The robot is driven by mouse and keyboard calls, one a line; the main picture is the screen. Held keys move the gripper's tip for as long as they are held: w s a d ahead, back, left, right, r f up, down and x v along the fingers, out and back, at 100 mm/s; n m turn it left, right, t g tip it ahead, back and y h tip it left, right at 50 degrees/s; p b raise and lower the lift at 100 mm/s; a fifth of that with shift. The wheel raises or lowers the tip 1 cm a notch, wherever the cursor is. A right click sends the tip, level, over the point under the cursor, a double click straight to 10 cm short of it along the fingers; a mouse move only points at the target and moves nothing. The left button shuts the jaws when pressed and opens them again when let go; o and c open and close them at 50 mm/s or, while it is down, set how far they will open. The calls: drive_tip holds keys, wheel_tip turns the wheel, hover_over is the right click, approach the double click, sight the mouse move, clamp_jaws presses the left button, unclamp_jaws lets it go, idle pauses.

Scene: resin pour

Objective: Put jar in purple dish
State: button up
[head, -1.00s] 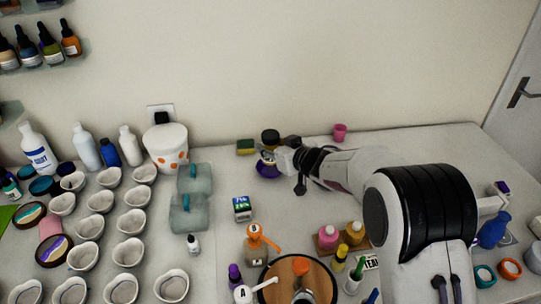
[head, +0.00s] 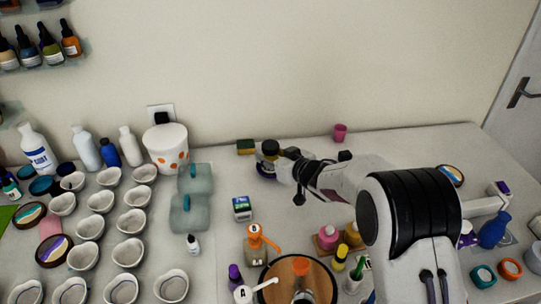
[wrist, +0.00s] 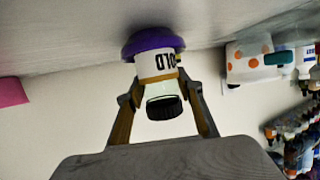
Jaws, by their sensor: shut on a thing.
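The jar (head: 270,149) has a black lid and a white label, with "OLD" readable in the wrist view (wrist: 155,65). My gripper (head: 284,166) is shut on the jar, with one finger on each side of it in the wrist view (wrist: 162,88). The purple dish (head: 265,175) is at the back of the table, and it also shows in the wrist view (wrist: 150,42). The jar's base overlaps the dish in both views and looks to be in or just over it. The base is hidden, so I cannot tell whether it touches.
A white pot with orange spots (head: 166,150) is further left. Bottles and a round wooden board (head: 318,285) stand in front.

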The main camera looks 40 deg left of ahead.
drive_tip(key=shift+f, duration=0.1)
drive_tip(key=o, duration=1.1)
drive_tip(key=shift+s+d+r, duration=0.1)
drive_tip(key=shift+d+r, duration=0.2)
drive_tip(key=shift+v, duration=5.65)
drive_tip(key=shift+r, duration=0.1)
